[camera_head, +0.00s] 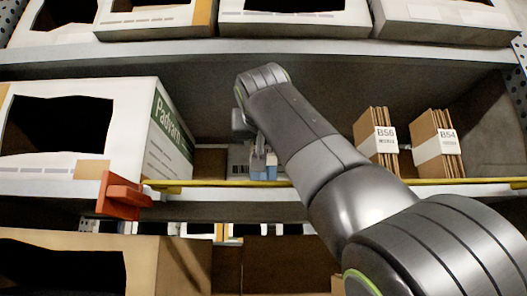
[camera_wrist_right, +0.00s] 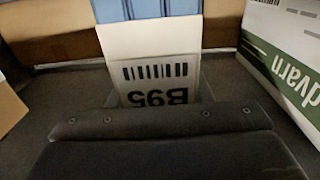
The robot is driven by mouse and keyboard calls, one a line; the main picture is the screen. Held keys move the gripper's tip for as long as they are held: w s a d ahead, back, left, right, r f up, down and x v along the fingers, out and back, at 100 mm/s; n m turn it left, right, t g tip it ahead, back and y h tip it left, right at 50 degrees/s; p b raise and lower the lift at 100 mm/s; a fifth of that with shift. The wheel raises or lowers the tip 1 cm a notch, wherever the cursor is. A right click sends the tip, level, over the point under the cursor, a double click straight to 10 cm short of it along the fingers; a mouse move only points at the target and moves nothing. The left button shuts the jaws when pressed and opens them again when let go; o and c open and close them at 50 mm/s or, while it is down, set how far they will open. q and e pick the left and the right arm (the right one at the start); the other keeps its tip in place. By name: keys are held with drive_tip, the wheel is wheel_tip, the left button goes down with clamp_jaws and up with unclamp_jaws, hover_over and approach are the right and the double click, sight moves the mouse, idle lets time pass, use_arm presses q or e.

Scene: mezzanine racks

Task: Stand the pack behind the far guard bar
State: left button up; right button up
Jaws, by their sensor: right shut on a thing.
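My right arm reaches in from the lower right in the head view to the middle shelf. Its gripper (camera_head: 259,160) is shut on a blue and white pack (camera_head: 265,173), just behind the yellow guard bar (camera_head: 420,183) along the shelf front. The right wrist view shows the pack (camera_wrist_right: 150,40) with blue ribs, a white band and a barcode label with upside-down print. The dark gripper body (camera_wrist_right: 155,135) fills the bottom of that view. I cannot tell whether the pack touches the shelf. My left gripper is not in view.
A white and green Padvarn box (camera_head: 170,140) stands to the left of the pack. An orange bracket (camera_head: 122,195) is at the bar's left end. Brown packs labelled BS6 (camera_head: 377,140) and BS4 (camera_head: 436,145) stand to the right. More boxes fill the upper shelf.

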drive_tip(key=shift+s, duration=0.1)
drive_tip(key=shift+f, duration=0.2)
drive_tip(key=o, duration=1.3)
drive_tip(key=shift+r, duration=0.15)
drive_tip(key=s+b, duration=0.6)
drive_tip(key=s, duration=0.6)
